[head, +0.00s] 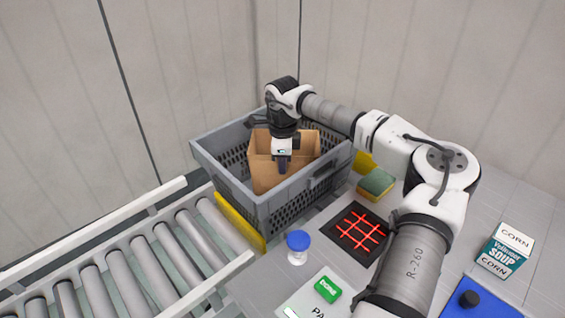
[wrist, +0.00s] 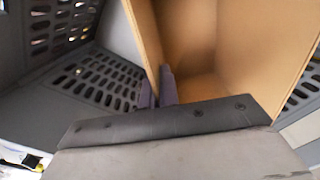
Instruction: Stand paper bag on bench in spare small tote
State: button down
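The brown paper bag (head: 265,178) is inside a grey slatted tote (head: 296,204) in the head view, upright with its open top facing up. In the wrist view the bag (wrist: 262,45) shows its open inside, with the slotted tote wall (wrist: 105,80) to the left. My gripper (head: 282,166) is at the bag's near wall. In the wrist view its fingers (wrist: 158,90) lie close together, one on each side of that wall, pinching it. The bag's base is hidden, so I cannot tell whether it touches the tote floor.
A roller conveyor (head: 130,265) runs at left, with a yellow strip (head: 238,222) beside the tote. A blue-lidded jar (head: 298,247), black mat with red lines (head: 357,233), sponge (head: 376,184), green box (head: 328,289), soup carton (head: 505,251) and blue board (head: 480,300) sit on the bench.

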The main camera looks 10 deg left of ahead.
jog(key=c, duration=1.7)
grip_release()
jog(key=r, duration=0.6)
jog(key=r+b, duration=0.1)
jog(key=r, duration=0.6)
jog(key=shift+s+d+r, duration=0.1)
jog(key=shift+s, duration=0.1)
